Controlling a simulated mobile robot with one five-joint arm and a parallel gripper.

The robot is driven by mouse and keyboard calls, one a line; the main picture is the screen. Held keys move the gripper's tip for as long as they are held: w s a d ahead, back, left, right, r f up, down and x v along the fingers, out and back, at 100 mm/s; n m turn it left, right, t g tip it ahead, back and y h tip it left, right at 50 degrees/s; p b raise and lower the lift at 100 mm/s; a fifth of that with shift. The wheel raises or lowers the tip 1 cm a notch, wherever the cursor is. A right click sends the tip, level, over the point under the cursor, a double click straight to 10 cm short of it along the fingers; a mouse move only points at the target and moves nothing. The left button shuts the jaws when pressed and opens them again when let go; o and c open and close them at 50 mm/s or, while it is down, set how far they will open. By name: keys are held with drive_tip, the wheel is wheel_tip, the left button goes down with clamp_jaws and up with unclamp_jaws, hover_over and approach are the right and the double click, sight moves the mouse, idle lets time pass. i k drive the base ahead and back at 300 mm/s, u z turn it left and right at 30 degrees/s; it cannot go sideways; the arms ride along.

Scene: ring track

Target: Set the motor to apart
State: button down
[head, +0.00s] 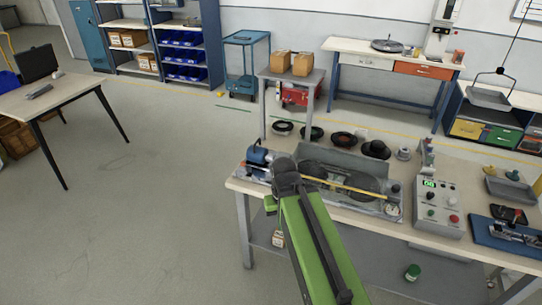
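A blue motor-like cylinder (257,155) sits at the left end of the workbench (330,205). To its right, a grey track unit (340,160) holds dark round parts and a yellow strip. A grey control box (452,200) with a lit green display, dark knobs and a red button stands on the right part of the bench. My green arm reaches up from the bottom of the head view. My gripper (284,172), dark at the arm's end, is in front of the track unit, just right of the blue cylinder. Its fingers cannot be made out, and it hides part of the unit.
Several dark round parts (343,139) lie along the bench's back edge. A blue tray (508,235) with a device is at the right end. A green jar (413,272) stands on the lower shelf. A desk (55,92) stands at left; the floor between is clear.

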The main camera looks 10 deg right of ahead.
sight(256, 156)
drive_tip(key=u, duration=0.7)
drive_tip(key=i, duration=1.25)
drive_tip(key=u, duration=0.55)
